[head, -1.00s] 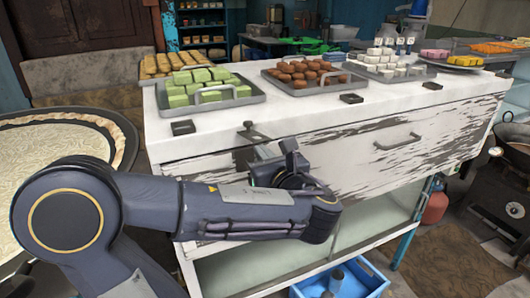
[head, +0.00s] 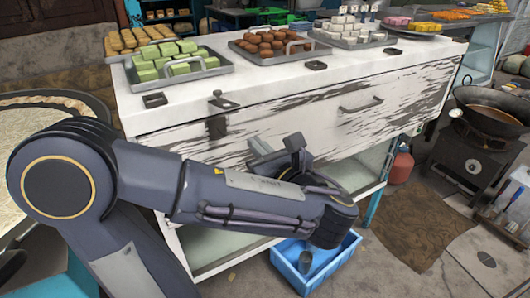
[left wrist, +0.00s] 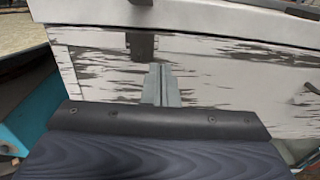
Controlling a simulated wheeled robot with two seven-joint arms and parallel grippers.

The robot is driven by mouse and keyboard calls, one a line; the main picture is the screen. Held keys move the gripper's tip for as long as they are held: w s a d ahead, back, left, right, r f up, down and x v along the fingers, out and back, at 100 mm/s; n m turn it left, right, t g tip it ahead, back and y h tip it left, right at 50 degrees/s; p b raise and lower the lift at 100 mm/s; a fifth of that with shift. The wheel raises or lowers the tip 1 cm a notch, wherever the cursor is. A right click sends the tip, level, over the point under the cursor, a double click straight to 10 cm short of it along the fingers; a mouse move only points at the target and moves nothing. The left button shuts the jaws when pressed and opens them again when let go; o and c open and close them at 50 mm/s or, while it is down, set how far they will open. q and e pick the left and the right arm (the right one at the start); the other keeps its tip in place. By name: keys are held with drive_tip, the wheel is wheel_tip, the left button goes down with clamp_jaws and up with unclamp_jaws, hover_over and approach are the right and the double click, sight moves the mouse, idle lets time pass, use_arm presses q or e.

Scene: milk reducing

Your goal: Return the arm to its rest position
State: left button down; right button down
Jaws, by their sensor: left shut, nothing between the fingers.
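My left arm (head: 235,195) reaches in from the left in the head view, with its forearm across the front of the white counter (head: 290,100). My left gripper (head: 262,146) points towards the counter's worn front. In the left wrist view the gripper's two fingers (left wrist: 161,84) lie side by side, shut, with nothing between them. The counter front fills the view beyond them; I cannot tell the exact gap. My right gripper is in neither view.
Trays of green blocks (head: 178,60), brown balls (head: 268,43) and white cubes (head: 352,32) stand on the counter. A blue crate (head: 318,268) sits on the floor below my forearm. A dark pan (head: 492,112) rests on a stove at right. A round vat is at left.

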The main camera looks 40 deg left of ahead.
use_arm(q)
drive_tip(key=shift+v, duration=1.2)
drive_tip(key=shift+a+f, duration=0.1)
drive_tip(key=s+f+n+g+h+p, duration=0.5)
drive_tip(key=s+f+n+h+p, duration=0.2)
drive_tip(key=s+f+n+h, duration=0.35)
drive_tip(key=d+r+n+t+h+p, duration=0.4)
drive_tip(key=d+n+h, duration=0.6)
drive_tip(key=n, duration=0.3)
drive_tip(key=shift+d+r+t, duration=0.15)
drive_tip(key=shift+r+t, duration=0.15)
drive_tip(key=shift+r, duration=0.15)
drive_tip(key=shift+n, duration=0.25)
